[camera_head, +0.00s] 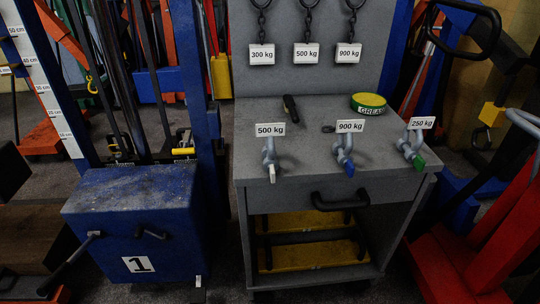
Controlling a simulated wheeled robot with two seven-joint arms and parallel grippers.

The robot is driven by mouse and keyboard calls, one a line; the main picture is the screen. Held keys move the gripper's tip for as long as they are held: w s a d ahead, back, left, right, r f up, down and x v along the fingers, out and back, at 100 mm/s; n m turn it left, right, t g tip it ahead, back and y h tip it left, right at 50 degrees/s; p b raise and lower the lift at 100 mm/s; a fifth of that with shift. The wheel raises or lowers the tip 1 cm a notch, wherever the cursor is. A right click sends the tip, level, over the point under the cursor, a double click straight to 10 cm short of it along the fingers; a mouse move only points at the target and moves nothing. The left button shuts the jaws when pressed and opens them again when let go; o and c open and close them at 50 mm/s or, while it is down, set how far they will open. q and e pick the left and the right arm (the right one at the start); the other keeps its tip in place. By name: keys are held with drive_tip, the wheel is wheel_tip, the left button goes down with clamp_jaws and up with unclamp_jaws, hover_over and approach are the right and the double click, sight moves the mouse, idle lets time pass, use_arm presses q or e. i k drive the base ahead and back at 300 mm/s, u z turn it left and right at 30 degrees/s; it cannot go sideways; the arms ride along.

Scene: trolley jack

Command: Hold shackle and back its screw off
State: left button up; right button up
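Three grey shackles stand along the front of the grey cart top (310,168), each with a weight label above it. The left shackle (269,156) is labelled 500 kg and has a white-tipped screw. The middle shackle (343,153) is labelled 900 kg and has a blue-tipped screw. The right shackle (408,148) is labelled 250 kg and has a green-tipped screw, near the cart's right edge. How far each screw is threaded in is too small to tell. Neither of my grippers shows in the head view.
A green and yellow grease tin (368,103) and a black-handled tool (290,108) lie behind the shackles. Labelled chains hang on the back panel (306,75). A black drawer handle (340,201) juts forward. A blue box (140,215) stands left; red equipment (480,250) stands right.

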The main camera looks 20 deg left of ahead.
sight(269, 130)
drive_tip(key=z, duration=0.5)
drive_tip(key=k, duration=0.6)
drive_tip(key=z, duration=0.2)
drive_tip(key=i, duration=0.95)
drive_tip(key=u, duration=1.4)
drive_tip(key=i, duration=0.25)
drive_tip(key=u, duration=0.05)
